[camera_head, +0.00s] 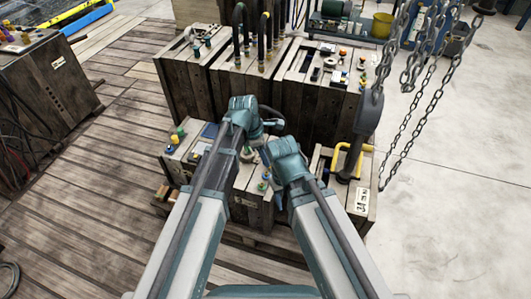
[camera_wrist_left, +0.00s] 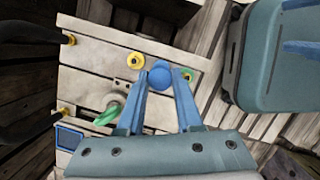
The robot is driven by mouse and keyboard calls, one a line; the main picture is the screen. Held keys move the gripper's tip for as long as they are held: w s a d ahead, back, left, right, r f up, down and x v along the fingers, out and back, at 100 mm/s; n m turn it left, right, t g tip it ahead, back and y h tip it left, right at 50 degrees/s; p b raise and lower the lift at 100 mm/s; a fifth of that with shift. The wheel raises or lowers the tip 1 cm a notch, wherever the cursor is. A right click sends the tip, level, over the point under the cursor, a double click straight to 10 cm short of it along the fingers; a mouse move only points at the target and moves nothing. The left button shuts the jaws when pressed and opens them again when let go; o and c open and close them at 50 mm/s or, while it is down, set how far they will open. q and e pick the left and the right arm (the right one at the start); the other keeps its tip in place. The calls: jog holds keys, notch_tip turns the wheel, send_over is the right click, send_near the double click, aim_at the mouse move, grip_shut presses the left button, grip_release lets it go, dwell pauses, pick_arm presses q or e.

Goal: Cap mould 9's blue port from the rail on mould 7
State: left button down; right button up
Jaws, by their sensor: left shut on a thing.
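My left gripper (camera_wrist_left: 162,82) is shut on a round blue cap (camera_wrist_left: 160,72), held between its two fingertips over a pale mould top (camera_wrist_left: 100,75). In the head view the left gripper (camera_head: 270,123) reaches over the front row of moulds; the cap cannot be made out there. Yellow fittings (camera_wrist_left: 136,60) and a green one (camera_wrist_left: 188,74) are on the mould top, the green close beside the right finger. My right gripper (camera_head: 265,152) is beside the left one; its jaws are too small to judge. I cannot read which moulds are 7 and 9, nor see a blue port clearly.
Taller wooden moulds (camera_head: 185,85) with black hoses (camera_head: 240,35) stand behind. A hook block (camera_head: 367,115) and chains (camera_head: 410,140) hang at the right, near a yellow handle (camera_head: 342,158). A dark blue panel (camera_wrist_left: 68,138) lies on the mould top.

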aim_at(267, 172)
pick_arm(q)
jog(key=shift+f+b, duration=2.5)
jog(key=shift+f, duration=0.05)
jog(key=shift+f+b, duration=0.4)
jog(key=shift+f, duration=0.25)
jog(key=shift+f+b, duration=0.35)
jog(key=shift+b, duration=0.25)
jog(key=shift+c, duration=2.4)
grip_release()
jog(key=p+v, duration=1.3)
jog(key=v, duration=0.1)
